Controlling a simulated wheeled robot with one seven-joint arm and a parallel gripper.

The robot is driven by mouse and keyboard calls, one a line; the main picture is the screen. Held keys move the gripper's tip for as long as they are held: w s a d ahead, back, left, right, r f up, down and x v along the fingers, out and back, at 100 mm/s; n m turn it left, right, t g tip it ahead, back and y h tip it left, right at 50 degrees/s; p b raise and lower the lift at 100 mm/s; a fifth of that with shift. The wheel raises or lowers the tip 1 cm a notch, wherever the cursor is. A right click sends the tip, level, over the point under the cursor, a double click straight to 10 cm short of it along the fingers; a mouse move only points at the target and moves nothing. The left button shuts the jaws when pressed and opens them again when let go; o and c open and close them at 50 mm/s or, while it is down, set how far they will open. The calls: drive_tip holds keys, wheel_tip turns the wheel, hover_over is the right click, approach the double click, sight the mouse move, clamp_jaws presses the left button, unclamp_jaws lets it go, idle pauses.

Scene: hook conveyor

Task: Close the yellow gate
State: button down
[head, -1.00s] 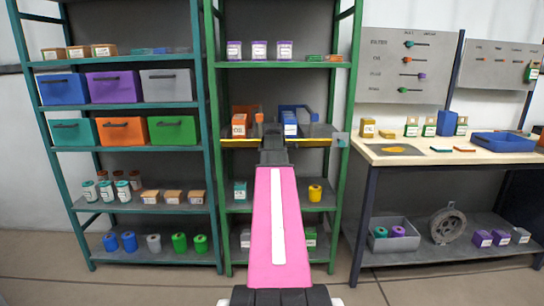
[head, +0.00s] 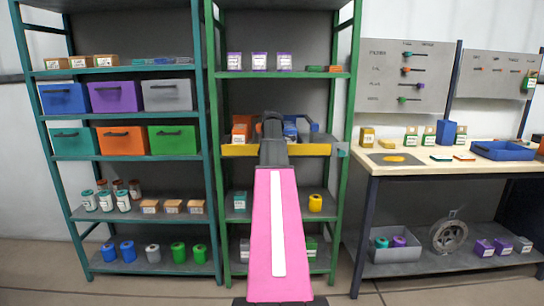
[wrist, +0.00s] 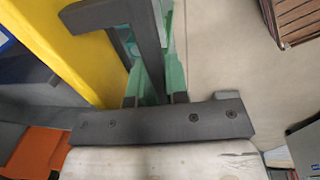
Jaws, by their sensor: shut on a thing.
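The yellow gate (head: 302,150) shows as a band across the front of the middle shelf of the green rack, with its front face toward me. Blue and orange items stand behind it, partly hidden by the gate and my arm. In the wrist view the gate (wrist: 75,45) is a slanting yellow panel at the upper left. A dark L-shaped handle (wrist: 146,35) stands beside it. My gripper (head: 271,122) is in front of the gate's middle. The wrist view shows my gripper (wrist: 160,75) at the handle, shut on it; the exact contact is partly hidden.
A teal rack (head: 205,120) with bins and jars stands at the left. A workbench (head: 450,158) with boxes and a blue tray (head: 503,150) is at the right. The floor in front of the racks looks clear.

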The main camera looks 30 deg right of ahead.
idle(0.4)
drive_tip(key=c, duration=1.1)
unclamp_jaws()
drive_tip(key=shift+r, duration=0.1)
drive_tip(key=r, duration=0.7)
drive_tip(key=s+r, duration=0.1)
drive_tip(key=r, duration=0.2)
drive_tip(key=shift+a+r, duration=0.25)
drive_tip(key=shift+a, duration=0.05)
